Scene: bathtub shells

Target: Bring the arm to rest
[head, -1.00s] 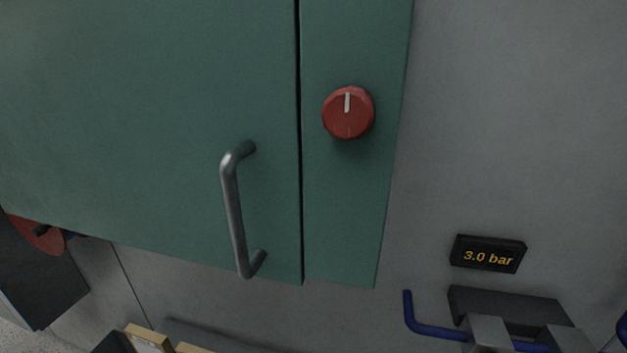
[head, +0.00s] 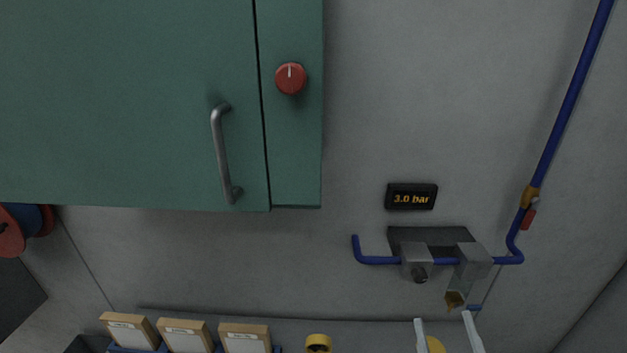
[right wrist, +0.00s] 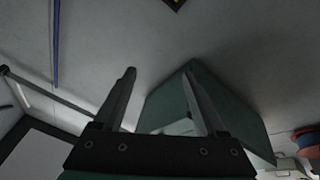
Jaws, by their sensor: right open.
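My right gripper (head: 443,318) shows at the bottom right of the head view, with only its two pale fingertips in the picture. They stand apart, below the grey pipe bracket. In the right wrist view its two dark fingers (right wrist: 159,72) are spread with nothing between their tips. The green cabinet (right wrist: 226,101) lies beyond and to the right of them. My left gripper is in neither view.
The green cabinet (head: 120,95) with a handle (head: 220,150) and red knob (head: 290,78) hangs upper left. A "3.0 bar" display (head: 411,197) sits above the bracketed blue pipe (head: 570,110). Several labelled boxes (head: 185,336) line the bottom edge.

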